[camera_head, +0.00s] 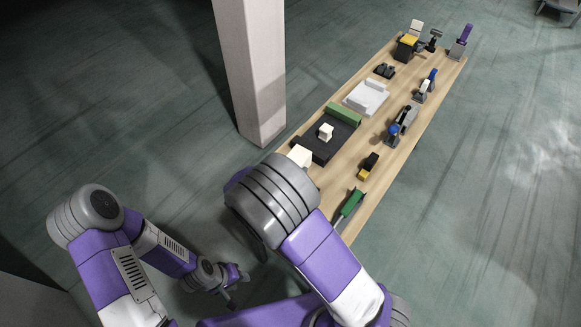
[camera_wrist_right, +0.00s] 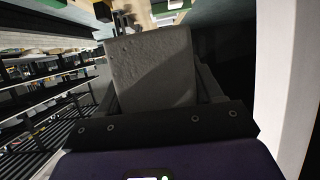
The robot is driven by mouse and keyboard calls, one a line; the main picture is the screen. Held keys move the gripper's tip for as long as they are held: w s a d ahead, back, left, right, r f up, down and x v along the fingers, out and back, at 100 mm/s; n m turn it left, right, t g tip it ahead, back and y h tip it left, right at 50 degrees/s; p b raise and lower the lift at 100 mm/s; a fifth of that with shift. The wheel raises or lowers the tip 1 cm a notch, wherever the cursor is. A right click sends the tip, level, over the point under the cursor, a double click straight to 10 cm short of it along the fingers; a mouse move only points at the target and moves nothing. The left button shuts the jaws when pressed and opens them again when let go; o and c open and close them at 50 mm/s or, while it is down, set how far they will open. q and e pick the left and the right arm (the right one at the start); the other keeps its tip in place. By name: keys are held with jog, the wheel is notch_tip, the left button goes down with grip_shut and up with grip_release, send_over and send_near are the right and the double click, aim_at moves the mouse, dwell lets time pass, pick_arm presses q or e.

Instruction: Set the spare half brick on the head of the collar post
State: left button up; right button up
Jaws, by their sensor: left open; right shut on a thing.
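A grey, speckled block (camera_wrist_right: 155,70), which looks like the half brick, fills the middle of the right wrist view. My right gripper (camera_wrist_right: 155,105) is shut on it, with a dark finger along each side. In the head view, my right arm's big grey joint hides that gripper and the block. My left gripper (camera_head: 236,287) is open and empty, low over the floor to the left of the table. I cannot tell for sure which thing is the collar post; a small white block (camera_head: 325,132) stands on a dark slab (camera_head: 318,151) on the table.
A long wooden table (camera_head: 377,140) runs away to the upper right. It bears a green bar (camera_head: 343,114), a white tray (camera_head: 366,98), a green-handled tool (camera_head: 351,203) and several other tools. A square pale pillar (camera_head: 250,70) stands close to its left side. The floor right of the table is clear.

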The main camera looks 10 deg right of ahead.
jog(key=shift+s+a+f+m+g+h, duration=0.15)
jog(key=shift+s+m+g+h, duration=0.15)
jog(key=shift+s, duration=0.2)
jog(key=shift+p, duration=0.55)
jog(key=shift+f+b, duration=1.85)
jog(key=shift+f, duration=0.95)
jog(key=shift+p, duration=0.3)
